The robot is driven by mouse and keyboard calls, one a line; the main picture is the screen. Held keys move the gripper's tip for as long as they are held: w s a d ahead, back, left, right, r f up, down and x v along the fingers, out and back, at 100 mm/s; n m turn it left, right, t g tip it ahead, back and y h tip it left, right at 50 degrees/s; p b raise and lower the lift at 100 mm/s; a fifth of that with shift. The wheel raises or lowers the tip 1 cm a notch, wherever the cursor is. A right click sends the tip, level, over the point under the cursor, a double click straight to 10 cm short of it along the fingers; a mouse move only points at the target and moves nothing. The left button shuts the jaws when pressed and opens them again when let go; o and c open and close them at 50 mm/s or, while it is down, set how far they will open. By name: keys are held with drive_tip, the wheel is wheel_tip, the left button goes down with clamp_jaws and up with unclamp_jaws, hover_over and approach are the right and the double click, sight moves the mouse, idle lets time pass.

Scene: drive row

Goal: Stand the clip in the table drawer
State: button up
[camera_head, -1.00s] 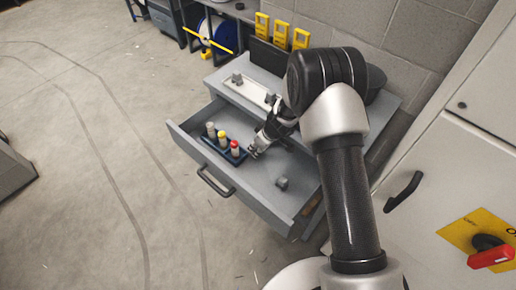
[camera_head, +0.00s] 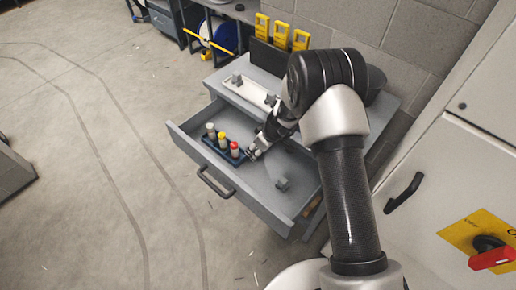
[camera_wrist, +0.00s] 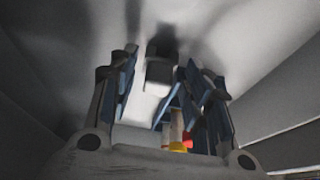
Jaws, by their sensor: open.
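The table drawer (camera_head: 208,159) is pulled open. A small grey clip-like piece (camera_head: 282,184) rests on the drawer floor towards its right end; I cannot tell its exact pose. My gripper (camera_head: 254,153) is low over the drawer, open, between this piece and the bottle rack, and apart from the piece in the head view. In the wrist view, my open fingers (camera_wrist: 163,95) frame a grey block (camera_wrist: 159,75) with a dark top; I cannot tell its distance or whether it is the same piece. My wrist and arm hide part of the drawer's back.
A blue rack (camera_head: 226,158) with grey, yellow and red-capped bottles stands left of my gripper in the drawer. On the tabletop, a white tray (camera_head: 250,91) has grey pieces (camera_head: 237,79) on it. Yellow holders (camera_head: 281,35) line the wall. A cabinet stands at right.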

drive_tip(key=s+d+r+m+p, duration=0.1)
drive_tip(key=s+d+r, duration=0.3)
drive_tip(key=r, duration=0.7)
drive_tip(key=s+d+r+m+t+p, duration=0.15)
drive_tip(key=s+r, duration=0.45)
drive_tip(key=r, duration=0.6)
drive_tip(key=s+d+r+m+g, duration=0.1)
drive_tip(key=s+d+r+m, duration=0.3)
drive_tip(key=r, duration=0.7)
drive_tip(key=s+d+r+m+h, duration=0.1)
drive_tip(key=s+d, duration=0.3)
drive_tip(key=s, duration=0.5)
drive_tip(key=s+d+r+m+t+h, duration=0.1)
drive_tip(key=s+d+r+m+h, duration=0.1)
drive_tip(key=s, duration=0.8)
wheel_tip(320, 180, up, 2)
drive_tip(key=shift+s+d+r+m+h, duration=0.15)
drive_tip(key=shift+s+d+m+h, duration=0.25)
drive_tip(key=shift+d, duration=0.8)
drive_tip(key=shift+w, duration=0.15)
